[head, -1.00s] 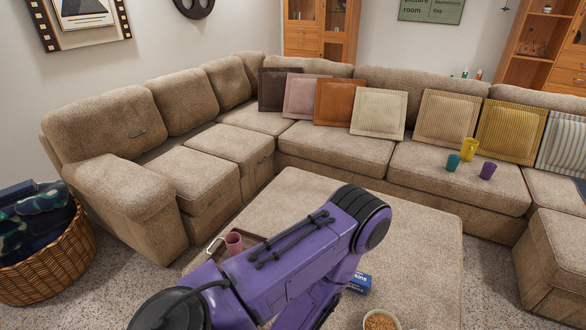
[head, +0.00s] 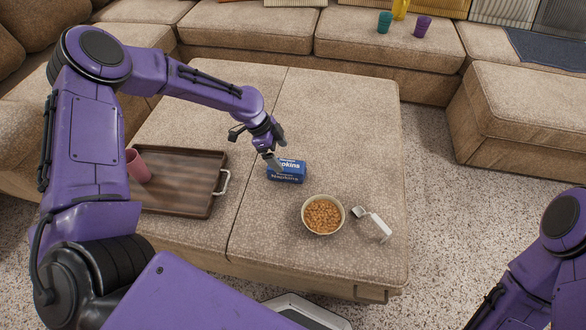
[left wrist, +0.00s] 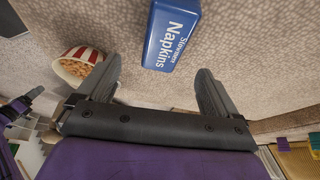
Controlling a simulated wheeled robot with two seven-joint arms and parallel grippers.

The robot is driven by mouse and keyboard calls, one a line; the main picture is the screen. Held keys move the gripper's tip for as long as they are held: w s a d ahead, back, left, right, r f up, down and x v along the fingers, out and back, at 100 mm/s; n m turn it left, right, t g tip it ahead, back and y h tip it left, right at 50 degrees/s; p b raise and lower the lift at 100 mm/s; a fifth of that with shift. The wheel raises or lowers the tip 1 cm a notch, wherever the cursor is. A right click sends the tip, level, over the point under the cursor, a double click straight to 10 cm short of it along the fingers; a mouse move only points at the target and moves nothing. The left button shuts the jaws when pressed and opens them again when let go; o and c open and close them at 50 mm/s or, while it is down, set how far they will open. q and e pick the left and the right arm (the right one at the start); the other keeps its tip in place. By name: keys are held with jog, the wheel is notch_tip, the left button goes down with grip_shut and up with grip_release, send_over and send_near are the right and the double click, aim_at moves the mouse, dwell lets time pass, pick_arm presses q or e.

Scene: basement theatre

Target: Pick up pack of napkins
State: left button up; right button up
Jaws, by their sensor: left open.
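The blue pack of napkins (head: 287,171) lies on the beige ottoman (head: 330,110), just beyond the middle seam. It also shows in the left wrist view (left wrist: 171,35), past the fingertips and not between them. My left gripper (head: 272,152) is open and empty, just above and beside the pack's far left end in the head view. In the left wrist view its two fingers (left wrist: 158,85) stand wide apart. My right arm shows at the lower right of the head view, but its gripper is out of view.
A bowl of snacks (head: 323,215) stands on the ottoman in front of the napkins, with a white object (head: 373,224) to its right. The far right of the ottoman is clear.

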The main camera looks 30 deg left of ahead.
aim_at(285, 165)
pick_arm(q)
jog(key=shift+w+a+f+m, duration=0.25)
jog(key=shift+w+f+m, duration=0.05)
jog(key=shift+w, duration=0.05)
jog(key=b+x, duration=0.2)
jog(key=x, duration=0.7)
jog(key=shift+s+a+f+b, duration=0.15)
jog(key=shift+s+f+b, duration=0.05)
jog(key=shift+b, duration=0.15)
jog(key=shift+f, duration=0.15)
jog(key=c, duration=1.1)
